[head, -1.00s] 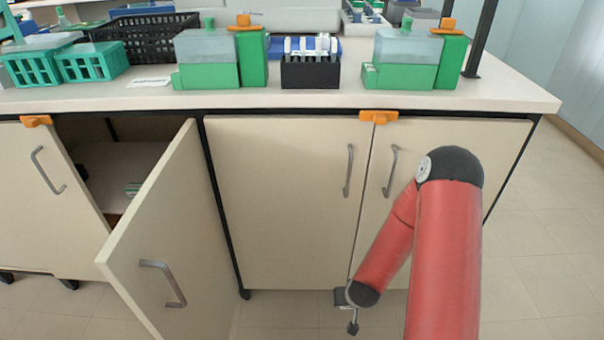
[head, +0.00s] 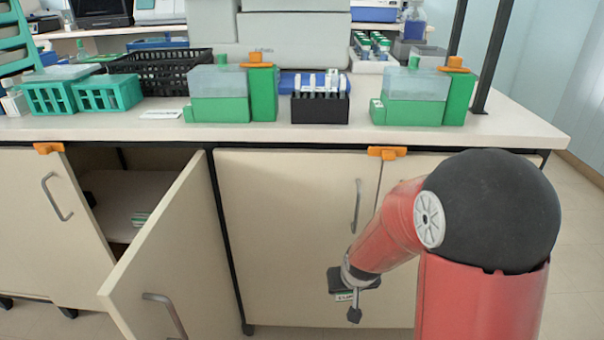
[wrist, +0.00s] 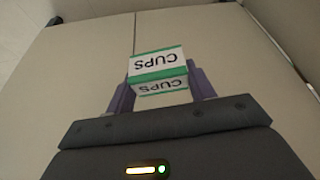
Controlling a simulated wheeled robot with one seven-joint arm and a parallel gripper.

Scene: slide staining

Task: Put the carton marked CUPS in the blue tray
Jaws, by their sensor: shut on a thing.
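The carton marked CUPS (wrist: 157,64) is white with green edges. It sits between the two purple fingers of my gripper (wrist: 160,88), which is shut on it, and its lettering appears upside down in the wrist view. In the head view, my gripper (head: 354,288) is low in front of the closed cabinet doors, below the bench top, with a small pale label of the carton (head: 345,296) showing. A low blue thing (head: 287,82), which looks like the blue tray, lies on the bench behind a black tube rack; most of it is hidden.
The black tube rack (head: 320,107) stands at the bench front between two green containers with clear tops (head: 218,108) (head: 415,112). Teal racks (head: 108,93) and a black basket (head: 160,72) are to the left. An open cabinet door (head: 160,255) juts out below.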

